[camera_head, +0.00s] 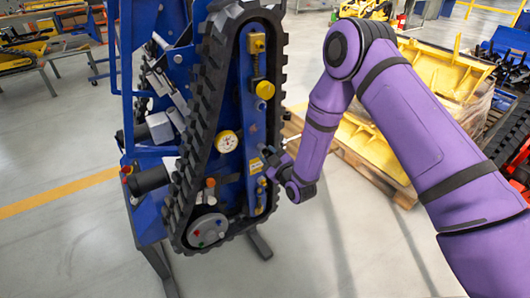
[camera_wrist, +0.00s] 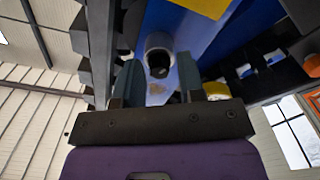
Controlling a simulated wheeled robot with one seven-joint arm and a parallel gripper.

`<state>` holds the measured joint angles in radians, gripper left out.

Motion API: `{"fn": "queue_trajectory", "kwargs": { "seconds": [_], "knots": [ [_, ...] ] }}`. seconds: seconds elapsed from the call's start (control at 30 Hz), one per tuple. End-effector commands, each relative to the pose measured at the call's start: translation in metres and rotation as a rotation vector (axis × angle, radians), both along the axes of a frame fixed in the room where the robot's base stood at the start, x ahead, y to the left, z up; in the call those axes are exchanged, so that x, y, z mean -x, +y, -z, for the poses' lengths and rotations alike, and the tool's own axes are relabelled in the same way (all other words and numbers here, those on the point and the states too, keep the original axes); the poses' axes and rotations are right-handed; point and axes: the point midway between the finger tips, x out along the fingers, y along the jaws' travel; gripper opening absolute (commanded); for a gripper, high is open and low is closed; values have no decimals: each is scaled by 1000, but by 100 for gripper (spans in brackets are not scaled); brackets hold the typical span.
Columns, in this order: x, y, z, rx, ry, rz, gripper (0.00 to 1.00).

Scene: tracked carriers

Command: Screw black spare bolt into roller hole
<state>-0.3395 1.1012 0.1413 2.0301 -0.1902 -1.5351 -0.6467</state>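My gripper (camera_head: 268,156) is at the blue side panel (camera_head: 257,110) of the tracked carrier, right of the black track (camera_head: 212,80). In the wrist view its two fingers (camera_wrist: 158,72) stand apart, with no object clearly held between them. Beyond and between the fingertips is a grey ring (camera_wrist: 155,42) with a dark round centre. I cannot tell whether that centre is an empty hole or the black bolt. A grey roller (camera_head: 207,230) with small coloured pieces on its face sits at the track's lower end. I cannot pick out the black spare bolt surely.
A yellow knob (camera_head: 265,89) and a round white dial (camera_head: 227,141) stick out from the carrier near my gripper. A blue stand (camera_head: 128,100) holds the carrier. A wooden pallet (camera_head: 375,175) with yellow parts stands behind my arm. The floor in front is clear.

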Motion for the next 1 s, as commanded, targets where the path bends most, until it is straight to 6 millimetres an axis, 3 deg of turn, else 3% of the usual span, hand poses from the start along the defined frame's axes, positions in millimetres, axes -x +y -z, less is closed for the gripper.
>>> {"fn": "queue_trajectory", "kwargs": {
  "seconds": [0.1, 0.27, 0.57, 1.0],
  "knots": [
    [0, 0, 0, -1, 1, 0, 34],
    [0, 0, 0, -1, 1, 0, 0],
    [0, 0, 0, -63, 43, 1, 0],
    [0, -1, 0, -618, 418, 1, 0]
  ]
}}
